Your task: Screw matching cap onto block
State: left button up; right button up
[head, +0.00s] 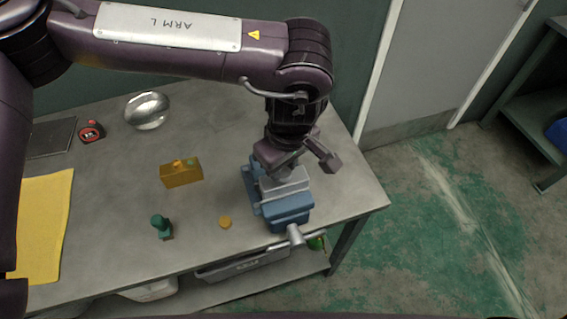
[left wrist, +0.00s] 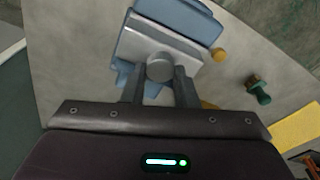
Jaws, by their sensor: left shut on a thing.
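A brass-coloured block (head: 181,174) with a small orange and a small greenish fitting on top lies on the grey workbench. A small orange cap (head: 225,222) lies on the bench to its lower right and also shows in the left wrist view (left wrist: 219,55). My left gripper (head: 285,172) is over the blue vise (head: 289,212). In the left wrist view its fingers (left wrist: 159,78) are shut on a round grey piece (left wrist: 159,67) in front of the vise's metal top. I cannot tell whether the piece touches the vise. My right gripper is out of view.
A shiny metal bowl (head: 147,110), a red tape measure (head: 91,131) and a yellow cloth (head: 44,225) lie on the left of the bench. The vise handle (head: 296,236) sticks out over the front edge. The bench between block and green fitting is clear.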

pick_arm(q)
jog(key=shift+s+f, duration=0.1)
jog(key=m, duration=0.4)
jog(key=shift+b, duration=0.3)
jog(key=m, duration=0.2)
jog(key=shift+f+m+h+b, duration=0.15)
jog(key=shift+m+h+b, duration=0.15)
jog(key=shift+m+b, duration=0.1)
jog(key=shift+p, duration=0.3)
jog(key=shift+m, duration=0.5)
